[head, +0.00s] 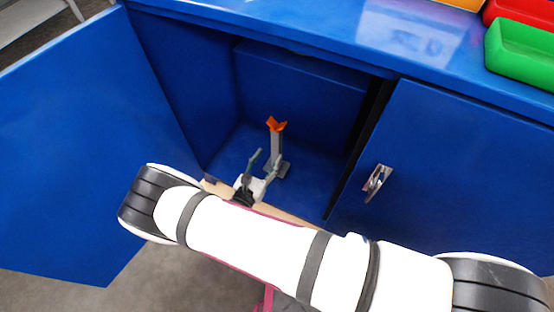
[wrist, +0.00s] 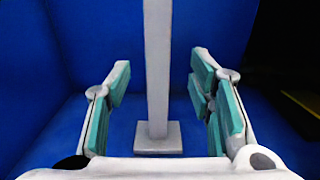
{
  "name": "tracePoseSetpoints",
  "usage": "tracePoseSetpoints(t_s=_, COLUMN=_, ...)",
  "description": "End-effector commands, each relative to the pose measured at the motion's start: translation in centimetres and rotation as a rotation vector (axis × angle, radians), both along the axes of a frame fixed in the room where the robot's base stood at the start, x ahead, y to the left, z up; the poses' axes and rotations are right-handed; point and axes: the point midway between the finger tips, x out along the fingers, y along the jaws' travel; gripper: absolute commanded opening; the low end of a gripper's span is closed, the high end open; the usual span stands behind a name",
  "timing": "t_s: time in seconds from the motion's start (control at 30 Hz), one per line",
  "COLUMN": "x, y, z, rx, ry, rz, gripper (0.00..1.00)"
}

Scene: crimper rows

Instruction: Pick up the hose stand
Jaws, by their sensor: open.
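The hose stand (head: 277,146) stands upright on the floor of the open blue cabinet. It has a grey post, a square foot and an orange forked top. My gripper (head: 264,166) is inside the cabinet opening, close in front of the stand. In the wrist view the stand's post (wrist: 158,70) rises between the two teal-padded fingers of my gripper (wrist: 160,105), with a gap on each side. The foot shows below, and the top is out of that view. The fingers are open and do not touch the post. How deep the post sits between them is hard to tell.
The left cabinet door (head: 75,140) stands swung open. The right door (head: 450,170) has a metal handle (head: 377,182) and lies beside the opening. Green (head: 522,52) and red (head: 520,10) bins sit on the blue top. The cabinet walls flank my gripper.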

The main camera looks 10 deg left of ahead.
Motion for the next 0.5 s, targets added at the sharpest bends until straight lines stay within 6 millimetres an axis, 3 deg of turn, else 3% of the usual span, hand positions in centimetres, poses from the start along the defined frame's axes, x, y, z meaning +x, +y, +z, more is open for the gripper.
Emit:
tracePoseSetpoints(t_s=0.1, x=1.5, y=-0.5, z=-0.1, rx=0.001, ry=-0.001, rz=-0.002, gripper=0.48)
tracePoseSetpoints(t_s=0.37, x=2.8, y=-1.0, z=-0.2, rx=0.001, ry=0.0, rz=-0.003, gripper=0.48)
tracePoseSetpoints(t_s=0.5, x=4.4, y=-1.4, z=-0.6, rx=0.001, ry=-0.001, rz=-0.004, gripper=0.48)
